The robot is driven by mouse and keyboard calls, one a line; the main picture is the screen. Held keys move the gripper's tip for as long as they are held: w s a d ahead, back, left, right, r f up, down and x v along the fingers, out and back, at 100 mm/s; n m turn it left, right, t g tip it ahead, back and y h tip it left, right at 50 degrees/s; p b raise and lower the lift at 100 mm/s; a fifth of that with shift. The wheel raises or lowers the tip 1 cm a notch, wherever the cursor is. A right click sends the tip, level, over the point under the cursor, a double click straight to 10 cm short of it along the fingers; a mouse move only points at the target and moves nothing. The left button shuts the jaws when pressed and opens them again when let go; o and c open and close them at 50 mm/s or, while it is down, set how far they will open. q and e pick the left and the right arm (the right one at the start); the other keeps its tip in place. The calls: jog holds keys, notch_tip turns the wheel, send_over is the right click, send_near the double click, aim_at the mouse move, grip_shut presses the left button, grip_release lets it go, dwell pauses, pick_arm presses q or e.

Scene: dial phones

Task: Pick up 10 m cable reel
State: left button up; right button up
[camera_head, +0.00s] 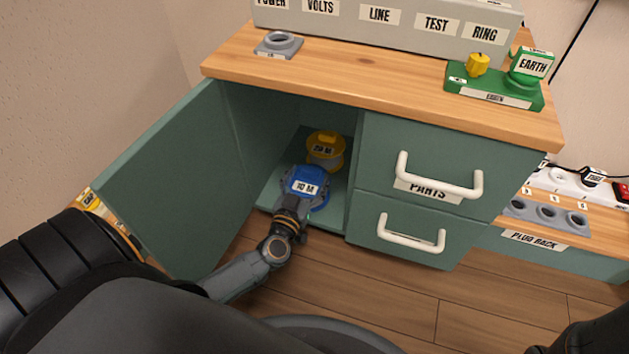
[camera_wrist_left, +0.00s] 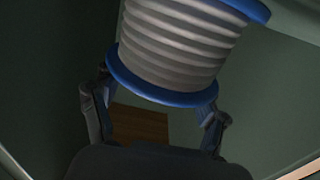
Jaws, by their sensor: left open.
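The 10 m cable reel (camera_head: 310,174) has blue flanges and a "10 M" label. It is inside the open green cabinet, in front of a yellow reel (camera_head: 325,140). In the left wrist view the reel (camera_wrist_left: 175,45) shows a ribbed grey winding between two blue flanges. My left gripper (camera_head: 303,189) reaches in at the reel from the front. In the left wrist view its open fingers (camera_wrist_left: 163,100) lie on either side of the near blue flange. Whether they touch it I cannot tell. My right gripper is not in view.
The cabinet door (camera_head: 155,180) stands open on the left, close to my left arm. Drawers with white handles (camera_head: 438,182) flank the opening on the right. The wooden top (camera_head: 360,75) overhangs it. Bare floor (camera_head: 390,295) lies in front of the drawers.

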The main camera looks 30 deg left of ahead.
pick_arm(q)
jog(key=shift+r, duration=0.1)
grip_shut()
jog(key=shift+r, duration=0.1)
jog(key=shift+r, duration=0.1)
dwell(0.3)
